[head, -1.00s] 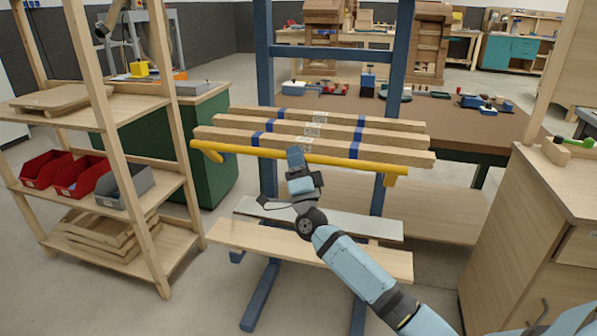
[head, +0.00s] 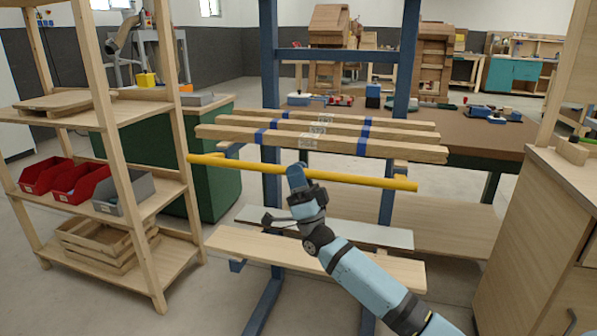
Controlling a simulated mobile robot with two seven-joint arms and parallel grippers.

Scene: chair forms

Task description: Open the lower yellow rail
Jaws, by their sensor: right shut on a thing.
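The yellow rail (head: 350,178) runs across the front of a blue rack (head: 268,62), below the upper wooden planks. It now sits lower than the planks and clear of their front edge. My right gripper (head: 297,172) is at the middle of the rail and shut on it; its fingers are partly hidden by the gripper body. My left gripper is not in view.
Several wooden planks with blue bands (head: 410,143) lie on the rack's upper arms. A lower plank (head: 330,260) and a grey board (head: 380,235) rest below. A wooden shelf with red bins (head: 80,182) stands left, a wooden cabinet (head: 540,210) right.

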